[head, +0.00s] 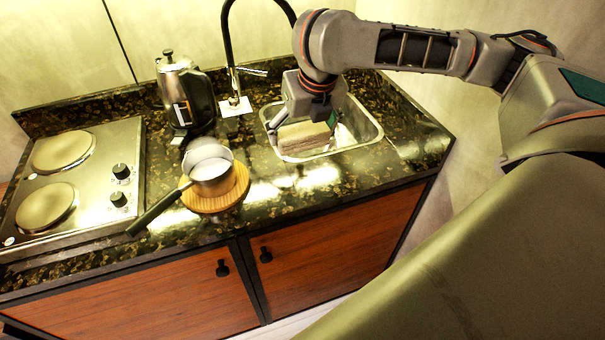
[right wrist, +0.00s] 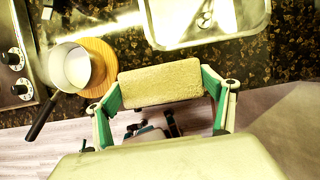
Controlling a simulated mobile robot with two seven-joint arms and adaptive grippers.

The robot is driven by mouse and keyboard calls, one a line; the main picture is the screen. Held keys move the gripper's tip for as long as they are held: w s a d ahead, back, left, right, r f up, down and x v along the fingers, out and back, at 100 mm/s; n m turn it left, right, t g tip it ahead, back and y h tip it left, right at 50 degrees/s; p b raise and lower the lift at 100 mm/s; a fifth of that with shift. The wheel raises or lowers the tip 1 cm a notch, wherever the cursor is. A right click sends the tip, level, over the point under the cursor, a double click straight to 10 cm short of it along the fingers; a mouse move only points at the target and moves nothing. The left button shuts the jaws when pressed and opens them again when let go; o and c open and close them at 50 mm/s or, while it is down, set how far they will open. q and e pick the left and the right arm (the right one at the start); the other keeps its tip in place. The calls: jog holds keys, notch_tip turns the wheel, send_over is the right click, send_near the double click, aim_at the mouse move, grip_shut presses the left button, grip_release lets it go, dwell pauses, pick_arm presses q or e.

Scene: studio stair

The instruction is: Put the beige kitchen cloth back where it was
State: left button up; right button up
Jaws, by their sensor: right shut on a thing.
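The beige kitchen cloth (head: 303,138) is a folded, block-like bundle. My right gripper (head: 305,127) is shut on it, with a finger at each end. In the head view the cloth lines up with the sink (head: 372,140). In the right wrist view the cloth (right wrist: 160,83) spans the green fingers of the gripper (right wrist: 162,90). There the sink (right wrist: 158,42) lies beyond it, and the cloth appears held in the air near the counter's front edge. Its exact height is hard to tell. My left gripper is not in view.
A saucepan (head: 209,172) stands on a round wooden board (head: 228,197), its handle pointing front left. A kettle (head: 187,92) and a black tap (head: 228,50) stand behind. A two-plate hob (head: 100,165) is at left. The counter (head: 415,150) right of the sink is clear.

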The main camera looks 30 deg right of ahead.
notch_tip(320, 180, down, 14)
jog(key=shift+r, duration=0.25)
jog(key=shift+f, duration=0.1)
jog(key=o, duration=1.4)
jog(key=shift+c, duration=0.2)
jog(key=v, duration=1.2)
